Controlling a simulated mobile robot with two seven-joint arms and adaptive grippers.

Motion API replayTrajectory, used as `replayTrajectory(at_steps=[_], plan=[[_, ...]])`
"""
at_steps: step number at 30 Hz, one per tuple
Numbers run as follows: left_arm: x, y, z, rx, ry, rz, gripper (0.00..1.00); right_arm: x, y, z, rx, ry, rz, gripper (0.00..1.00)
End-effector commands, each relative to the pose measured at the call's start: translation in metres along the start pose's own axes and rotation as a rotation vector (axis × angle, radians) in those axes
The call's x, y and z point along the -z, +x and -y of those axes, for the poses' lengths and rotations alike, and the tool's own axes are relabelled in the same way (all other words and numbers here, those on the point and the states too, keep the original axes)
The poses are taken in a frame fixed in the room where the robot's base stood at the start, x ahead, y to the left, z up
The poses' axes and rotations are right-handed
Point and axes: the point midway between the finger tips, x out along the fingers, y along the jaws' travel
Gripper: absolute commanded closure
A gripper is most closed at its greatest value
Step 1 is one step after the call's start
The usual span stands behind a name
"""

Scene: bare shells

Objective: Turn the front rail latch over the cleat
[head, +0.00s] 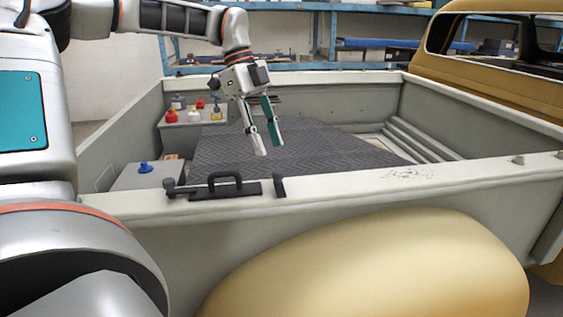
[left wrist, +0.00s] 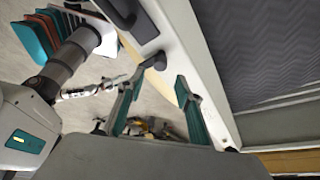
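The front rail latch (head: 222,190) is a dark bar with a raised loop handle, lying along the top of the pale near rail. A dark knob (head: 170,185) stands at its left end. The dark upright cleat (head: 279,186) stands on the rail just right of the bar, with a small gap between them. My left gripper (head: 268,149) is open and empty, pointing down above and behind the cleat, apart from it in the head view. In the left wrist view the open fingers (left wrist: 160,78) show near the cleat (left wrist: 153,61), with part of the latch (left wrist: 121,12) beyond.
The near rail (head: 400,180) borders a truck bed with a dark ribbed mat (head: 310,150). A shelf (head: 190,130) with small red, white and yellow items stands at left. A blue knob (head: 145,168) sits on a box near the rail. A yellow fender (head: 370,270) bulges in front.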

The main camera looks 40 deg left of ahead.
Motion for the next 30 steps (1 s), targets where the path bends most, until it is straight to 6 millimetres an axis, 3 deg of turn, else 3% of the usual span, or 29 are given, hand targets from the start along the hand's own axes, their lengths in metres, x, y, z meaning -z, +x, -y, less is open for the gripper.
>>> replayTrajectory(at_steps=[6,12,23,24,28,30], plan=[[0.0,0.036,-0.001,-0.005,0.0,-0.002,0.65,-0.002,-0.002,0.001,0.001,0.0,0.006,0.6],[0.0,0.059,-0.001,-0.003,0.0,-0.001,0.65,-0.002,-0.003,-0.002,-0.003,-0.001,0.01,0.6],[0.0,0.066,0.0,0.0,0.0,-0.001,0.65,-0.002,-0.001,-0.006,-0.011,0.002,0.011,0.6],[0.0,0.066,0.0,0.0,0.0,-0.001,0.67,-0.002,-0.001,-0.006,-0.011,0.003,0.011,0.6],[0.0,0.066,0.0,0.0,0.0,-0.001,1.0,-0.002,-0.001,-0.005,-0.011,0.005,0.011,0.6],[0.0,0.066,0.0,0.0,0.0,-0.001,1.0,-0.002,-0.001,-0.004,-0.01,0.006,0.01,0.6]])
